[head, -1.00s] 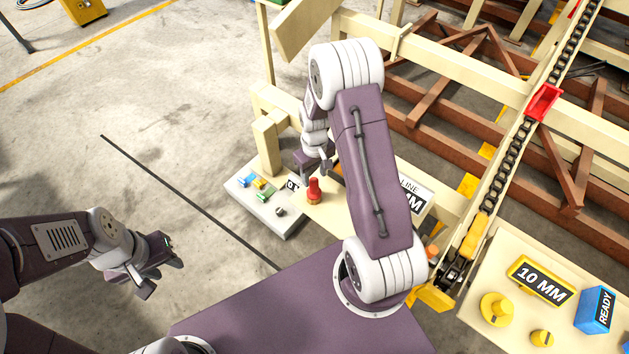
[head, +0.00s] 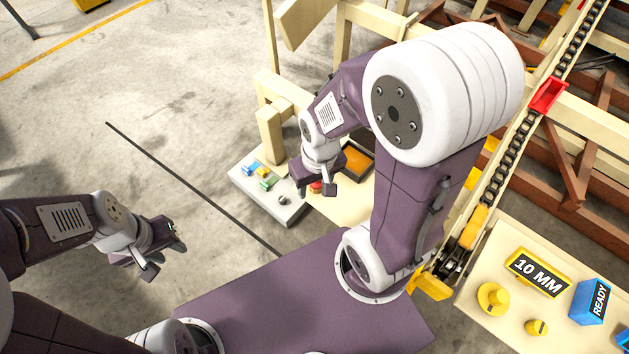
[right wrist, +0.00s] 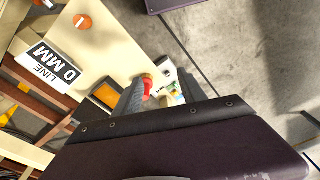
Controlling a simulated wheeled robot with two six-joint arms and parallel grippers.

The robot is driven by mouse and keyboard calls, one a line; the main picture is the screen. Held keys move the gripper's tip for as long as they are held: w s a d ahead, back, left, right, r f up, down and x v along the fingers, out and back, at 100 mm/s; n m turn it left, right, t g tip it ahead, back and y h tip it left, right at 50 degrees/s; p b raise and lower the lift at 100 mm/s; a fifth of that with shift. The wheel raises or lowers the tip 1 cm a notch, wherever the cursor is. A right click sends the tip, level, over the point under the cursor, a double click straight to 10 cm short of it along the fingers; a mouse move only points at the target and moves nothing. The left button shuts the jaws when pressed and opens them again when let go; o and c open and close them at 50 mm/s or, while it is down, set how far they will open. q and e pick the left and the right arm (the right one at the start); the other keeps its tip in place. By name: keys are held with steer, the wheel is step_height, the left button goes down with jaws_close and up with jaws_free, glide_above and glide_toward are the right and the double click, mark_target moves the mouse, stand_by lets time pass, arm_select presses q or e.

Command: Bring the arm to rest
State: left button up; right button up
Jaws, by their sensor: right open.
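My right gripper (head: 315,190) hangs over the cream bench in the head view, at the end of my bent right arm. Its fingers are apart with nothing seen held. A red knob-like thing (head: 315,187) shows just behind the fingers, mostly hidden by them. In the right wrist view the red thing (right wrist: 148,84) shows beside a grey finger; whether they touch cannot be told. My left gripper (head: 165,260) is at the left over bare floor, fingers apart and empty.
A grey tray (head: 290,214) with small coloured blocks lies left of my right gripper. An orange-filled bin (head: 357,161) is beside it. A sign (right wrist: 50,68) shows in the right wrist view. A chain conveyor (head: 520,165) and a "10 MM" panel (head: 537,272) stand right. Floor at left is free.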

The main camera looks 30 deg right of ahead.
step_height(320, 180, up, 8)
steer(key=p, duration=0.8)
steer(key=shift+w+r+p, duration=0.15)
steer(key=shift+r+p, duration=0.05)
steer(key=shift+p, duration=0.1)
